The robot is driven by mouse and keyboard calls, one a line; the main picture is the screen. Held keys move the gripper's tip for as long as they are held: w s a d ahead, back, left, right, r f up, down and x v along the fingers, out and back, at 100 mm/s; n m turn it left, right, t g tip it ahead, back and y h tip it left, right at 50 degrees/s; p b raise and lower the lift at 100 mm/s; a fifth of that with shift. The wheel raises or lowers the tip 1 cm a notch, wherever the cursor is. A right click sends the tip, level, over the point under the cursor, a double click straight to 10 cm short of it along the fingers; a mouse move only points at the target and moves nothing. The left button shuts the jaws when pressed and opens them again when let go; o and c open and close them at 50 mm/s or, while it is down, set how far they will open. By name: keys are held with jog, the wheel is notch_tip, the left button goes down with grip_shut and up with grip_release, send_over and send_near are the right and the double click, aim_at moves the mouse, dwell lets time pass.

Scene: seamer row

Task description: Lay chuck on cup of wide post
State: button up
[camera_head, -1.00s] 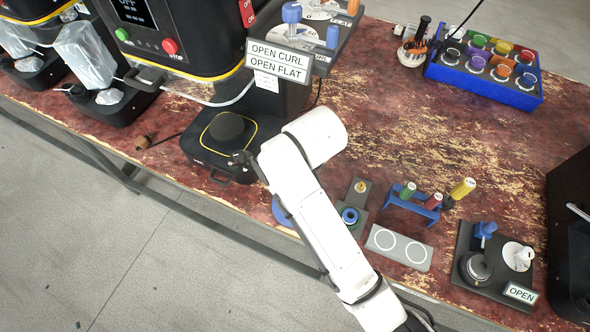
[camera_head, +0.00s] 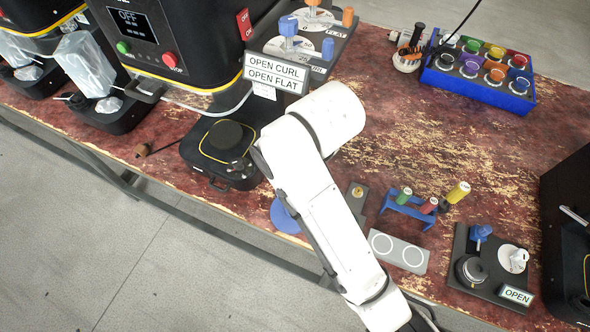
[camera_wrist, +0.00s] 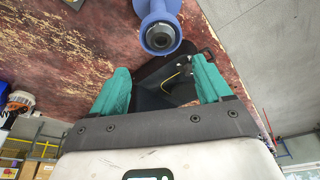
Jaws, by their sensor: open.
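A blue post (camera_wrist: 160,22) stands near the table's front edge in the wrist view. Its round end faces the camera, and a dark round piece with a grey ring, probably the chuck (camera_wrist: 160,37), sits in it. I cannot tell how flat it lies. In the head view a round blue base (camera_head: 284,216), probably this post's, shows beside my arm; the rest is hidden. My gripper (camera_wrist: 160,78) has its two teal fingers spread wide with nothing held between them. The post is beyond the fingertips, apart from them. In the head view my arm hides the gripper.
A black machine base (camera_head: 220,152) with a yellow edge stands left of my arm. A grey two-ring plate (camera_head: 398,250), a blue rack (camera_head: 407,208) and a black fixture marked OPEN (camera_head: 490,265) stand to the right. The table's centre right is clear.

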jog(key=shift+p+v, duration=1.45)
jog(key=shift+v, duration=0.55)
jog(key=shift+d+f, duration=0.1)
jog(key=s+d+f+m+h, duration=0.1)
jog(key=s+d+f+m, duration=0.3)
jog(key=s+d, duration=0.8)
jog(key=s+d+f+m+g+h, duration=0.1)
jog(key=s+d+f+m, duration=0.3)
jog(key=s+d+f, duration=0.5)
jog(key=s+d, duration=0.2)
jog(key=d, duration=0.5)
jog(key=shift+s+d+f+m, duration=0.25)
jog(key=shift+s+m, duration=0.05)
jog(key=shift+s, duration=0.1)
